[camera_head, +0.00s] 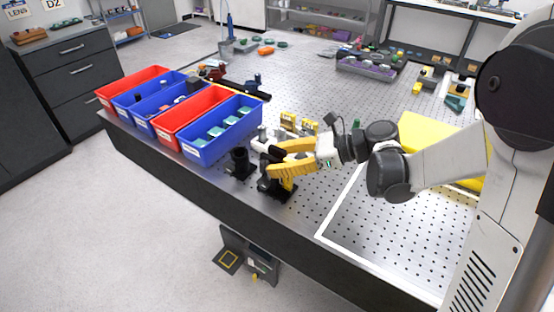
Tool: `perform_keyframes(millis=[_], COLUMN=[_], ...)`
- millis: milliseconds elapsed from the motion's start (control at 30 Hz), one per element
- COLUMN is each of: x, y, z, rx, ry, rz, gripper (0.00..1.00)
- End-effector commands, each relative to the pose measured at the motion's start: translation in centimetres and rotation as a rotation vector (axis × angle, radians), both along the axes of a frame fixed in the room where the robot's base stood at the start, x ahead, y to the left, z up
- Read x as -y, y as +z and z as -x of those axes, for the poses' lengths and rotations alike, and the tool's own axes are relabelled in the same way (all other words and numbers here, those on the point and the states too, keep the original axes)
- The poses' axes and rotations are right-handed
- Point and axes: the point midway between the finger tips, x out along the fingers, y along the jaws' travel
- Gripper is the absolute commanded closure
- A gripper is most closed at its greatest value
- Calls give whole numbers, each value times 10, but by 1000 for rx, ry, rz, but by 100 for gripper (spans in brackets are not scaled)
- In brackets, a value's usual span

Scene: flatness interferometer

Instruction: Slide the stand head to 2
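My gripper (272,160) has yellow fingers that point left, over the front edge of the perforated table. The fingers are at the upper part of a small dark stand (279,192) with a black base. They hide much of the stand, and its head cannot be clearly made out. Whether the fingers are shut on it or only around it cannot be told. A second short black post (240,163) stands just left of the fingers. No scale or mark "2" can be read at this size.
Red and blue bins (222,140) stand in a row at the left, close to the posts. Small yellow mounts (297,124) stand just behind the gripper. A large yellow block (425,131) lies behind my arm. The perforated table at the front right (385,245) is bare inside a white outline.

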Motion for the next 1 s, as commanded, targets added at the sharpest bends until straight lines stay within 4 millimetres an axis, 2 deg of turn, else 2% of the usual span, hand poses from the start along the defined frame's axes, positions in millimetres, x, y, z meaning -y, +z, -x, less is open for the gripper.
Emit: perform_keyframes(millis=[233, 433, 667, 700, 767, 1000], x=[0, 0, 0, 0, 0, 0], y=[1, 22, 20, 20, 20, 20], z=[0, -1, -1, -1, -1, -1], rx=[1, 1, 2, 2, 2, 1], ry=[0, 0, 1, 1, 1, 0], rz=[0, -1, -1, -1, 0, -1], gripper=[91, 91, 91, 44, 26, 26])
